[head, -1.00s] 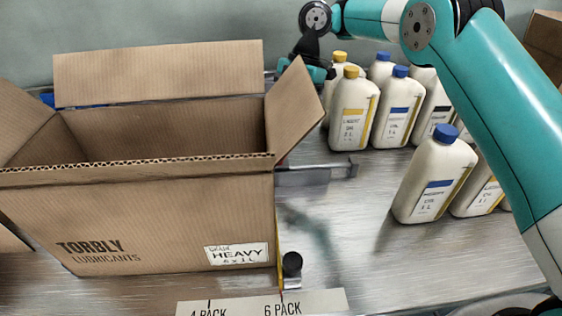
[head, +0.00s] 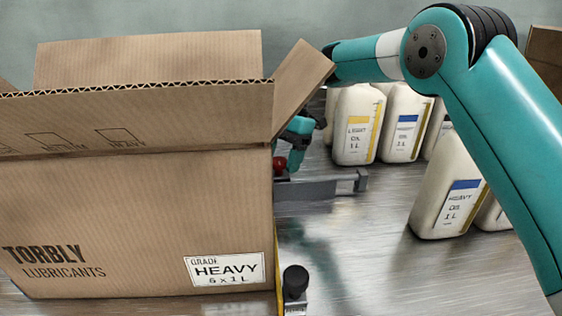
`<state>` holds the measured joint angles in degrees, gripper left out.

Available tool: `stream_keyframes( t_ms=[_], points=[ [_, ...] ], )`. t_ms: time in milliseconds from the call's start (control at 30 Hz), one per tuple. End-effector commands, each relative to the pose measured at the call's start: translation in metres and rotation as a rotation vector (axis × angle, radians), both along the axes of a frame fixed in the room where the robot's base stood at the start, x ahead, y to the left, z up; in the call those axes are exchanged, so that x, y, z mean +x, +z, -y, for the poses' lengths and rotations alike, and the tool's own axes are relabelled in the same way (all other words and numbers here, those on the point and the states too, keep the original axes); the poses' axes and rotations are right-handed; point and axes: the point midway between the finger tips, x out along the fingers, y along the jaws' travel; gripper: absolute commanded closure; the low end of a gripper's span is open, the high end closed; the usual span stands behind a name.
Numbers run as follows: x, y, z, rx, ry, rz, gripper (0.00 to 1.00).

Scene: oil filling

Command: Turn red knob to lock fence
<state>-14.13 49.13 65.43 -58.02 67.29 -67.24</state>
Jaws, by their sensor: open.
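The red knob (head: 280,167) shows as a small red patch at the box's right edge, mostly hidden by the box and my gripper. The grey metal fence (head: 325,186) sticks out to the right of the box, just below the knob. My gripper (head: 290,160) is open, pointing down at the knob from above and right. It is partly hidden behind the box's right flap, and I cannot tell whether its fingers touch the knob.
A large open cardboard box (head: 140,220) labelled HEAVY fills the left. A black knob (head: 295,282) stands at its front right corner. Several oil bottles, including a blue-labelled one (head: 450,190), stand at the right. The metal table (head: 350,250) is clear between.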

Motion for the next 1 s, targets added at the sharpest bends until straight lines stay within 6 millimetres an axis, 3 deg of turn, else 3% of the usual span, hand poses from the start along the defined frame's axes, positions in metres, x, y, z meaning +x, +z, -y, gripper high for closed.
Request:
stream_keyframes(
  t_ms=[167,400,767,1000],
  points=[
    [0.0000,0.0005,-0.0002,0.000,0.000,0.000,0.36],
    [0.0000,0.0004,-0.0001,0.000,0.000,0.000,0.84],
    [-0.0002,-0.0012,0.0001,0.000,-0.052,0.000,0.84],
    [-0.0011,-0.0029,0.0009,0.001,-0.202,0.001,0.84]
  ],
)
